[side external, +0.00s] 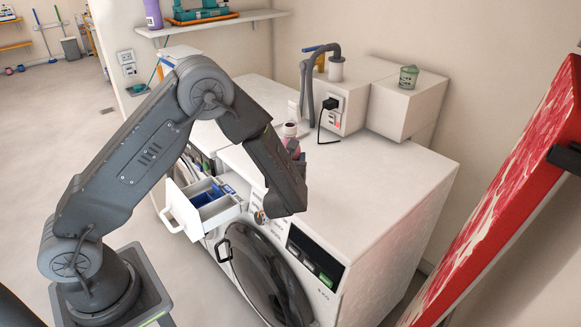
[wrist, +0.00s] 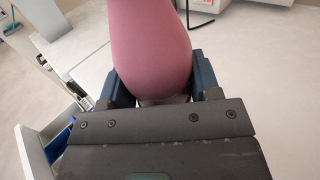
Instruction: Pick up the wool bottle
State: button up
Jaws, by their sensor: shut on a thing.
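The wool bottle is pink with a dark cap and looks upright in the side external view (side external: 291,141), above the washing machine's white top. My arm hides its lower part there, so I cannot tell whether it touches the top. In the wrist view the pink bottle (wrist: 153,45) fills the upper middle, with its upper end out of frame. My gripper (wrist: 158,85) is shut on it, one dark blue finger on each side. In the side external view my gripper is mostly hidden behind my wrist.
The washing machine (side external: 390,190) has its detergent drawer (side external: 182,208) pulled out at front left, with blue inside. A black plug and cable (side external: 329,104) hang nearby. The right part of the white top is clear.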

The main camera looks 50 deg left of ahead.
jog(key=shift+s+a+r, duration=3.2)
jog(key=shift+s+a, duration=0.05)
jog(key=shift+a, duration=1.15)
jog(key=s+a+f+n+g+y, duration=0.4)
jog(key=s+a+n+g+y, duration=0.25)
jog(key=a+n+g, duration=0.45)
jog(key=s+f+n+g+h, duration=0.4)
jog(key=s+g, duration=0.5)
jog(key=g, duration=0.5)
notch_tip(320, 180, down, 2)
jog(key=d+n, duration=0.1)
jog(key=n, duration=0.2)
jog(key=shift+f+g, duration=0.2)
jog(key=shift+g, duration=0.1)
jog(key=shift+r+m+h, duration=0.1)
jog(key=shift+m+h, duration=0.2)
jog(key=shift+h, duration=0.05)
jog(key=shift+w+a+f+m+h, duration=0.1)
jog(key=shift+m+h, duration=0.45)
jog(key=shift+m, duration=1.3)
jog(key=shift+f+m+h, duration=0.1)
jog(key=shift+m+h, duration=0.45)
jog(key=shift+m, duration=1.3)
jog(key=shift+s+d+f+m+h, duration=0.3)
jog(key=shift+d+f+m, duration=0.1)
jog(key=shift+m, duration=0.4)
